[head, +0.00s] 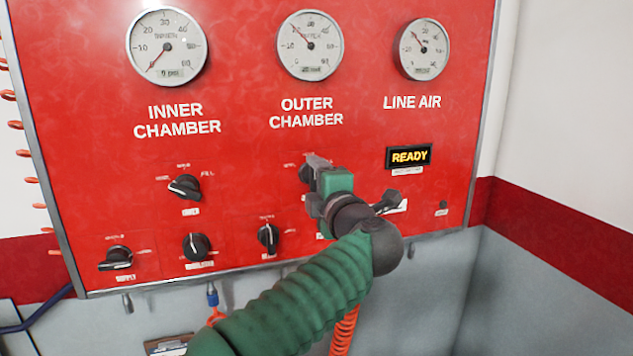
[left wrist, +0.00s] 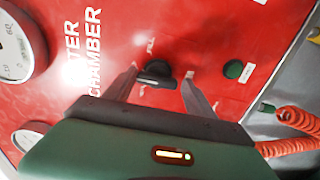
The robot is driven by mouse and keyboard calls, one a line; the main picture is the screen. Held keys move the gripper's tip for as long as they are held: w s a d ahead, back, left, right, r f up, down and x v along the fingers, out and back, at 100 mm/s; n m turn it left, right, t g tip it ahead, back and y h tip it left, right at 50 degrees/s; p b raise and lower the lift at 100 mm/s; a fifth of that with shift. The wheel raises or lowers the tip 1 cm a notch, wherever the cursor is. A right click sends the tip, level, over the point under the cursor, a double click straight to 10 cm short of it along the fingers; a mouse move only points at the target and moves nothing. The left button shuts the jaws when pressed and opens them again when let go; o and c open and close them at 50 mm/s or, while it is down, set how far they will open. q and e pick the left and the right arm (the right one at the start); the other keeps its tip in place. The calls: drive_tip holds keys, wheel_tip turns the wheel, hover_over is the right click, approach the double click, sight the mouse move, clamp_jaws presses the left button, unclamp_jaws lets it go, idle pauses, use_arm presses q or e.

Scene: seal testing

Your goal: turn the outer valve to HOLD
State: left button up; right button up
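The outer valve is a black knob (head: 305,173) below the OUTER CHAMBER gauge on the red panel, mostly hidden in the head view by my left gripper (head: 314,182). In the left wrist view the knob (left wrist: 157,73) sits between the two spread fingers of my left gripper (left wrist: 162,71). Space shows on both sides of the knob, more on the right, so the fingers do not appear clamped on it. I cannot read its position labels or tell which one its pointer marks. My right gripper is not in view.
The inner chamber knob (head: 185,187) is to the left. Below are the supply knob (head: 116,258) and other black knobs (head: 197,247) (head: 268,238). A READY display (head: 409,157) is at right. Orange coiled hose (head: 344,332) hangs below.

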sight(315, 184)
use_arm(q)
drive_tip(key=shift+o, duration=0.9)
drive_tip(key=shift+a, duration=0.1)
drive_tip(key=b+v, duration=0.2)
drive_tip(key=v, duration=0.1)
drive_tip(key=b+v, duration=0.1)
drive_tip(key=v, duration=0.1)
drive_tip(key=shift+s+f+b, duration=0.15)
drive_tip(key=shift+f+b, duration=0.15)
drive_tip(key=b+v, duration=0.3)
drive_tip(key=v, duration=0.8)
drive_tip(key=shift+d+r+b, duration=0.2)
drive_tip(key=shift+r+b, duration=0.1)
drive_tip(key=shift+r, duration=0.05)
drive_tip(key=shift+s, duration=0.15)
